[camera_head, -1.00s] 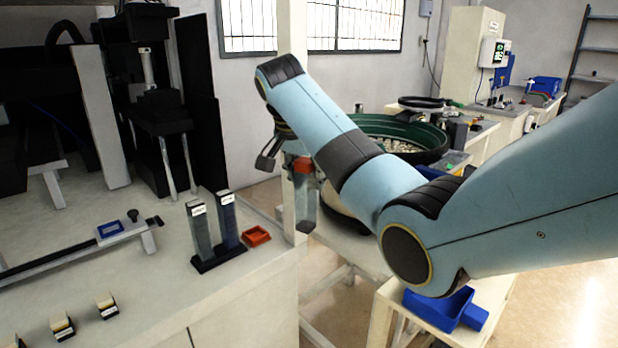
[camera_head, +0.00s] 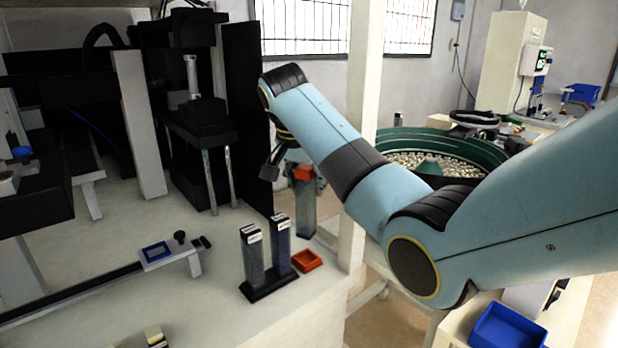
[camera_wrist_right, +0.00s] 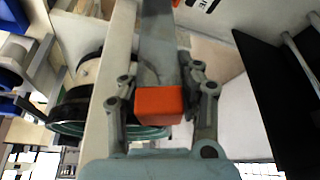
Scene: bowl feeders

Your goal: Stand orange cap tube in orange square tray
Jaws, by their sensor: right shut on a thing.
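The orange cap tube (camera_head: 303,212) is a long grey, see-through square tube with an orange cap on top. It hangs about upright from my right gripper (camera_head: 292,166). In the wrist view the right gripper (camera_wrist_right: 160,88) is shut with its fingers on both sides of the tube, at the orange cap (camera_wrist_right: 158,104). The orange square tray (camera_head: 307,265) sits near the right edge of the white bench, empty as far as I see. In the head view the tube's lower end shows just above and behind the tray. My left gripper is not in view.
Two upright labelled tubes (camera_head: 253,256) stand in a dark base beside the tray's left. A white post (camera_head: 356,190) rises close to the tray's right. A black machine (camera_head: 205,130) stands behind. A green bowl feeder (camera_head: 400,139) is beyond the post.

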